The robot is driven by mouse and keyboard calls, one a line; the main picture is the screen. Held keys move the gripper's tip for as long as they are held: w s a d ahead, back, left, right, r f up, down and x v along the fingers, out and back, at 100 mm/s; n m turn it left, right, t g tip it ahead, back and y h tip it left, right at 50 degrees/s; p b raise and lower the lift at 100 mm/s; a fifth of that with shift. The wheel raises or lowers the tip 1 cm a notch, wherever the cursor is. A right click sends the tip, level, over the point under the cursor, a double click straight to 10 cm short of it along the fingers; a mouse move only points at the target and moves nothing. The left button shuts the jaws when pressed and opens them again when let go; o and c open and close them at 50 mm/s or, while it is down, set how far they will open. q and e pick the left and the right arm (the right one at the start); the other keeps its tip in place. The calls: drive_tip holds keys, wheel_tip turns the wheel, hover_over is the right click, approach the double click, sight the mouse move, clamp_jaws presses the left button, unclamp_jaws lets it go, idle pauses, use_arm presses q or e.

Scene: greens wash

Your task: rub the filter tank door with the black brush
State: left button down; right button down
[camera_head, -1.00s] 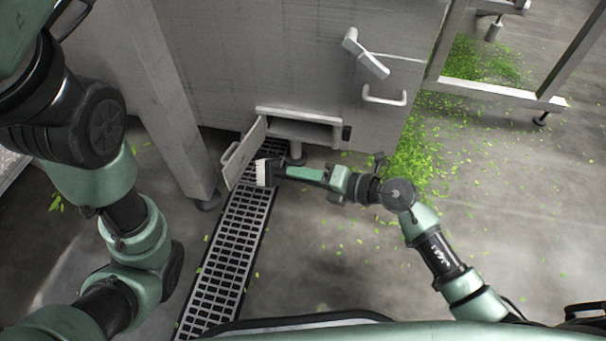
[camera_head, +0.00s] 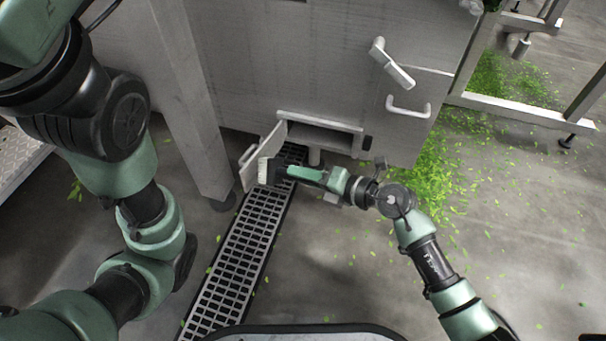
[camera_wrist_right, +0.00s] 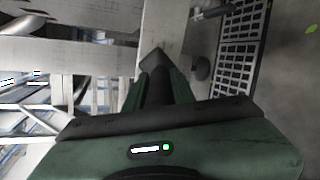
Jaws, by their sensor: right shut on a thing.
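The filter tank door (camera_head: 250,172) is a small grey metal flap with a handle, swung open at the low opening in the tank front. The black brush (camera_head: 277,174) has pale bristles that face left toward the door's inner side. They overlap the door's edge in the head view; I cannot tell if they touch. My right gripper (camera_head: 300,174) is shut on the brush, just right of the door. In the right wrist view a dark handle (camera_wrist_right: 158,88) sits between the green fingers; the bristles are hidden there. My left arm shows at the left, but its gripper is out of view.
A floor drain grate (camera_head: 240,260) runs below the door. A metal leg (camera_head: 190,110) stands left of it. The tank (camera_head: 330,60) carries a lever (camera_head: 392,65) and a pull handle (camera_head: 408,108). Green leaf bits (camera_head: 440,170) litter the floor at right.

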drive_tip(key=shift+w+a+r, duration=0.1)
drive_tip(key=shift+w+a, duration=0.05)
drive_tip(key=shift+a, duration=0.1)
drive_tip(key=shift+w+d+f+b, duration=0.5)
drive_tip(key=shift+w+f+b, duration=0.25)
drive_tip(key=shift+f, duration=0.15)
